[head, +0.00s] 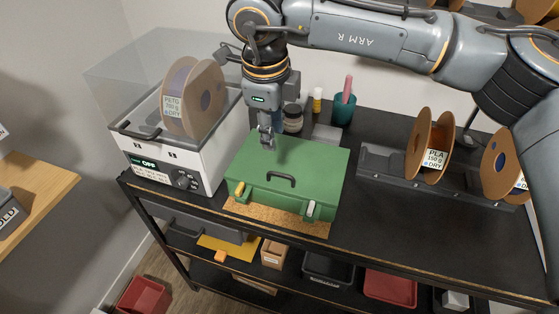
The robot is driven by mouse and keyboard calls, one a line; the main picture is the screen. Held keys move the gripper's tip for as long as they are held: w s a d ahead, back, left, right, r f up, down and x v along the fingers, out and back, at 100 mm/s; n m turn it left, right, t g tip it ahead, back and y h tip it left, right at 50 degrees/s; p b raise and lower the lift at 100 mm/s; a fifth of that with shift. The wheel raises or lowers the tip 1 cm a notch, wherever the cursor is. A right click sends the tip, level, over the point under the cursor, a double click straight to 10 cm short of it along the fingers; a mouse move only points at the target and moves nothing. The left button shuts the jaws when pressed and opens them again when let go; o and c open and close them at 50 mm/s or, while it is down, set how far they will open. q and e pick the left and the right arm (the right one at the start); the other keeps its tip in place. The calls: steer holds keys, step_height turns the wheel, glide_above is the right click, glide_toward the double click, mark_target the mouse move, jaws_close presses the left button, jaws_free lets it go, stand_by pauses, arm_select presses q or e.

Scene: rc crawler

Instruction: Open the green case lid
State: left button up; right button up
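The green case (262,200) sits on the bench with its lid (305,165) down. A dark handle (281,180) lies near the lid's front edge. A yellow latch (240,188) is at the front left and a pale latch (311,209) at the front right. My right gripper (267,143) points down over the back left part of the lid; I cannot tell whether it touches it. Its fingers look close together, but they are too small to judge. My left gripper is not in view.
A dryer box (205,158) with a clear raised cover and a spool (194,98) stands left of the case. A cork mat (280,218) lies under it. A jar, a teal cup (343,110) and a spool rack (385,173) stand behind and right. The bench's front right is clear.

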steer(key=p, duration=0.5)
glide_toward(280, 174)
steer(key=f, duration=0.4)
steer(key=w+f, duration=0.1)
steer(key=f, duration=0.1)
steer(key=shift+w+f, duration=0.15)
steer(key=shift+f, duration=0.65)
jaws_close()
